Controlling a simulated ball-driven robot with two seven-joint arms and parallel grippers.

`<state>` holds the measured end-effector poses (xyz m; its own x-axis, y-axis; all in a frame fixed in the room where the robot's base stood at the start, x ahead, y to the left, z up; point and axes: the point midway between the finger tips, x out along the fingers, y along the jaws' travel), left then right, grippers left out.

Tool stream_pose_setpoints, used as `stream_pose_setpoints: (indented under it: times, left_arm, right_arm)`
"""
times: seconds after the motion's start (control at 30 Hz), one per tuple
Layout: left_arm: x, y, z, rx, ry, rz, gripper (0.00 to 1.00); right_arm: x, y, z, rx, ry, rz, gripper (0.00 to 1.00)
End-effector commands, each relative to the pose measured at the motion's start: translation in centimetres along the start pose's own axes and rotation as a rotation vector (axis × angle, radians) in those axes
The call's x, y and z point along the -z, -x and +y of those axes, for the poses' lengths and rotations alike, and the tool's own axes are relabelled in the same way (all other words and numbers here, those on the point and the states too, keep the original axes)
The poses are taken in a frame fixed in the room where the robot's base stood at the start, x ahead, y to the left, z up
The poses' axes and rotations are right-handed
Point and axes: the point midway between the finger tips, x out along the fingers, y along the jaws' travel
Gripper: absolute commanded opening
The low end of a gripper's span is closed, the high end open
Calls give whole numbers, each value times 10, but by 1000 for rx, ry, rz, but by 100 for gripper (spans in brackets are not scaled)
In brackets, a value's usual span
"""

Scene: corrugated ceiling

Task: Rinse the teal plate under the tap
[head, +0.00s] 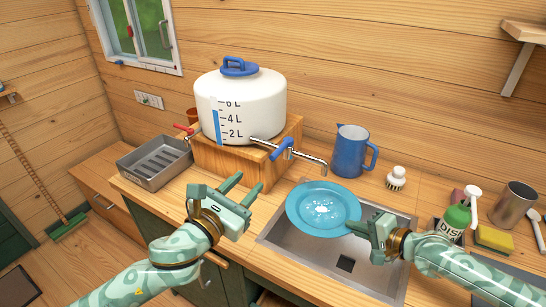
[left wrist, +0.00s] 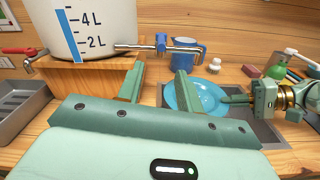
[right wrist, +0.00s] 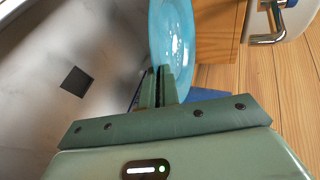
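The teal plate (head: 340,197) is held over the metal sink (head: 290,237), near the spout, with white spots or shine at its middle. My right gripper (head: 352,227) is shut on its near right rim; the right wrist view shows the plate (right wrist: 172,40) between the fingers (right wrist: 160,75). My left gripper (head: 242,186) is open and empty, left of the sink and in front of the water tank's wooden stand. The tap (head: 300,154) has a metal spout and a blue lever (head: 282,150). No water stream is visible.
The white water tank (head: 240,105) stands on a wooden box (head: 218,162), with a red-handled tap (head: 184,129) at its left. A blue jug (head: 350,152), brush (head: 396,178), soap bottle (head: 456,217) and yellow sponge (head: 494,239) stand behind and right of the sink. A grey tray (head: 150,175) is at left.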

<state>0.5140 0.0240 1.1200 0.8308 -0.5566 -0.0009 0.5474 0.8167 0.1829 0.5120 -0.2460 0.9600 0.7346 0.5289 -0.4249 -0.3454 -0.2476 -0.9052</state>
Motion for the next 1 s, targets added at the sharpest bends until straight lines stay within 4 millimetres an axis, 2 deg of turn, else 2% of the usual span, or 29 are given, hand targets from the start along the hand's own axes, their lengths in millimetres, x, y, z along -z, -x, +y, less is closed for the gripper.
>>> stream_pose_setpoints:
  times: [0.17, 0.4, 0.6, 0.77, 1.0]
  left_arm:
    - [-2, -21, -3, 4, -17, -3, 36]
    - [-2, -75, -4, 4, -13, -2, 36]
    - [-2, -107, -3, 3, -13, -2, 36]
    - [-1, -117, -3, 4, -12, -1, 36]
    - [-1, -118, -3, 4, -13, -1, 36]
  right_arm:
    - [0, 0, -2, 3, 0, 0, 0]
    - [0, 0, -2, 3, 0, 0, 0]
    - [0, 0, -2, 3, 0, 0, 0]
    - [0, 0, -2, 3, 0, 0, 0]
    - [0, 0, -2, 3, 0, 0, 0]
